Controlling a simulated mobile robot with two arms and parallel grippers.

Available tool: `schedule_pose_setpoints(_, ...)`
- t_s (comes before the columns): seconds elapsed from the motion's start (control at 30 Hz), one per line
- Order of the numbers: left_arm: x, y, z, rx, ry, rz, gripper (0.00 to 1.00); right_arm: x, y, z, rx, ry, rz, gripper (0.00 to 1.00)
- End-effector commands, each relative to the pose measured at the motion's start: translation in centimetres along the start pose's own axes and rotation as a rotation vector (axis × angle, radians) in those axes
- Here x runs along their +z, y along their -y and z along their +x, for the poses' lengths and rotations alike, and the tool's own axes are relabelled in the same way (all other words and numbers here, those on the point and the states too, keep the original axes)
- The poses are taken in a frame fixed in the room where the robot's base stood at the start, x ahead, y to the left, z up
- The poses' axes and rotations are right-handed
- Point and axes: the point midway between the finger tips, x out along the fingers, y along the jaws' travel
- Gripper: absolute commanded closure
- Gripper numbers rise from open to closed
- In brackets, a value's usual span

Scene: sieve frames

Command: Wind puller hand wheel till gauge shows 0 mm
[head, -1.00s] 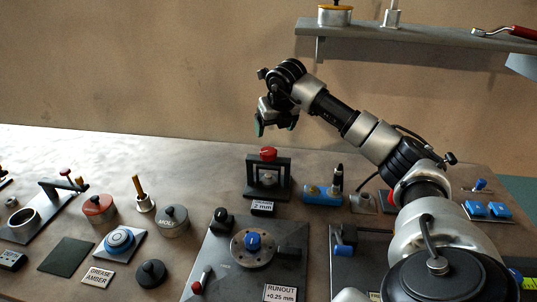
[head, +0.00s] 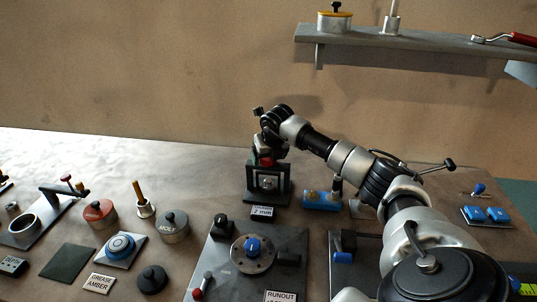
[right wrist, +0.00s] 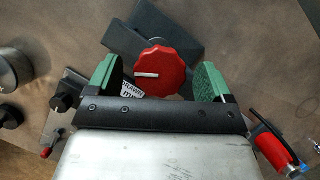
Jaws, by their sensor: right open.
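The puller stands at the back middle of the bench as a dark frame (head: 286,186) with a red hand wheel (head: 266,161) on top. In the right wrist view the red wheel (right wrist: 160,71) has a lobed rim and a white line pointing left. My right gripper (right wrist: 158,80) is open, its green pads on either side of the wheel with gaps to it. In the head view the right gripper (head: 267,153) is over the wheel and partly hides it. The gauge label (head: 262,211) in front of the puller reads 2 mm. My left gripper is not in view.
A runout plate with a blue-centred disc (head: 252,248) lies in front of the puller. A blue block (head: 321,200) stands to its right, and a grey lidded pot (head: 173,226) to its left. A shelf (head: 420,41) hangs above at the right.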

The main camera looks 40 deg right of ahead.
Motion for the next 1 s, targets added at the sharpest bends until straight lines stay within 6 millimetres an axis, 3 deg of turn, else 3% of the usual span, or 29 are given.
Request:
schedule_pose_setpoints(0.2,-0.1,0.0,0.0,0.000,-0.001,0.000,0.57,0.0,0.0,0.0,0.000,0.000,0.000,0.20)
schedule_pose_setpoints(0.5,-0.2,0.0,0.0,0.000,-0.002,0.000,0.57,0.0,0.0,0.0,0.000,0.000,0.000,0.66)
schedule_pose_setpoints(0.53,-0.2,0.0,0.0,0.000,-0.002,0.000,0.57,0.0,0.0,0.0,0.000,0.000,0.000,0.68)
schedule_pose_setpoints(1.0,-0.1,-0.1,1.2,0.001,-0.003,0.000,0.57,0.0,0.1,0.1,0.050,0.002,-0.119,0.68)
